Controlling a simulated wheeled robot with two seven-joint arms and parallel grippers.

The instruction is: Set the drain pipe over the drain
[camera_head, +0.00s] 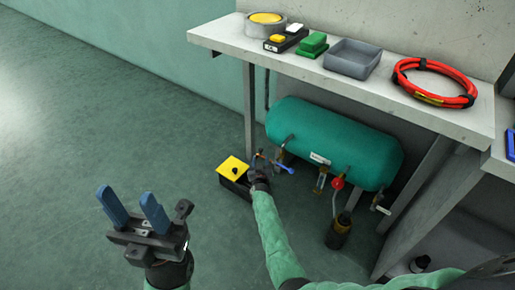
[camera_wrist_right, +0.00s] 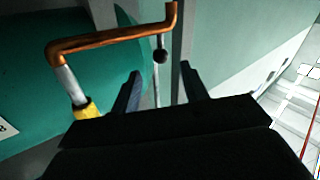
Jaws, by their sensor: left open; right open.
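A bent copper pipe (camera_wrist_right: 110,40), which I take as the drain pipe, rises from a silver stem with a yellow base at the teal tank (camera_head: 335,143). In the right wrist view it runs across beyond my right gripper (camera_wrist_right: 160,68), whose fingers are apart with nothing visibly clamped. In the head view my right gripper (camera_head: 273,166) is low by the tank's left end, and the pipe there is small and partly hidden. My left gripper (camera_head: 124,193) is open and empty over the floor at left. I cannot make out the drain for certain.
A black box with a yellow top (camera_head: 233,170) stands on the floor just left of my right gripper. A dark canister (camera_head: 339,232) and a red valve (camera_head: 338,183) are below the tank. The bench (camera_head: 340,83) overhangs it. Open floor lies at left.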

